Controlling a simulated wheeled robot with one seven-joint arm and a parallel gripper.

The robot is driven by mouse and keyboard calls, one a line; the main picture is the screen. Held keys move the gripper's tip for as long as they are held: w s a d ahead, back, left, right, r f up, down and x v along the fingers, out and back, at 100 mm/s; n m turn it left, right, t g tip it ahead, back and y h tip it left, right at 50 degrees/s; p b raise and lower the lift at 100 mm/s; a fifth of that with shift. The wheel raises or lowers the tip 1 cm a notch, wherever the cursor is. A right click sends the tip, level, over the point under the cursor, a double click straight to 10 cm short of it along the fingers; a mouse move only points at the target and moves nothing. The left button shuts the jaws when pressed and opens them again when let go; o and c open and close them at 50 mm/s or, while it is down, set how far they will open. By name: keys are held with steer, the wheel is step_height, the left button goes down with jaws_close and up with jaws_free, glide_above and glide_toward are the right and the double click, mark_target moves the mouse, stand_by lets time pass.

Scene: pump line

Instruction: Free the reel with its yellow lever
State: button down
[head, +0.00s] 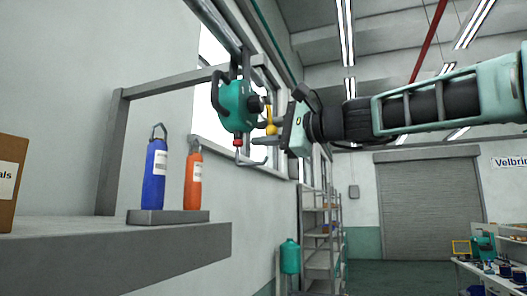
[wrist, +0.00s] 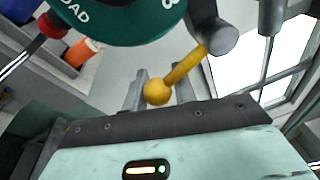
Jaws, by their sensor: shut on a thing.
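The reel (head: 237,106) is a teal round housing hung from an overhead rail, with a red collar and a hook below it. Its lower edge with white lettering fills the top of the wrist view (wrist: 120,18). The yellow lever (head: 270,122) sticks out on the side facing my arm. In the wrist view the lever (wrist: 186,66) slants from a grey hub down to a ball knob. My gripper (head: 266,132) is shut on the lever's ball end, with one finger on each side of the knob. The fingertips are partly hidden behind it.
A grey shelf (head: 120,262) at the left holds a blue bottle (head: 156,173), an orange bottle (head: 194,180) and a cardboard box (head: 10,180). The overhead rail (head: 218,25) and window wall are close to the reel. Open floor lies toward the roller door (head: 430,195).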

mark_target(269, 122)
steer(key=r+n+b, duration=0.1)
steer(key=n, duration=0.2)
steer(key=w+r+n+y+b, duration=0.1)
steer(key=n, duration=0.2)
steer(key=w+r+n+y+b, duration=0.1)
steer(key=n+b, duration=0.1)
steer(key=n, duration=0.1)
steer(key=shift+w+d+g, duration=0.25)
steer(key=shift+d+g, duration=0.15)
steer(key=shift+r, duration=0.15)
steer(key=shift+r+n, duration=0.1)
steer(key=shift+n, duration=0.2)
steer(key=c, duration=1)
jaws_free()
steer(key=shift+c, duration=0.2)
